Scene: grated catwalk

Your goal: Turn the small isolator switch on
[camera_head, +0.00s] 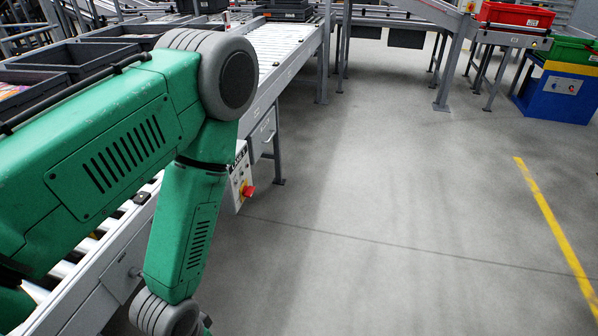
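A small isolator switch (248,190) with a red knob on a yellow backing sits on the front of a pale grey box (239,173) on the side of the roller conveyor. It is just right of my green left arm, which hides part of the box. The knob is too small to tell its setting. My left arm comes in from the left and bends down to a grey wrist joint at the bottom edge. The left gripper is below the frame. My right arm and gripper are not in view.
The roller conveyor (284,45) runs from lower left to the back, with dark grey trays (50,58) beside it. A blue and yellow unit (555,92), a red crate (515,14) and a yellow floor line (553,222) are at right. The grey floor between is clear.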

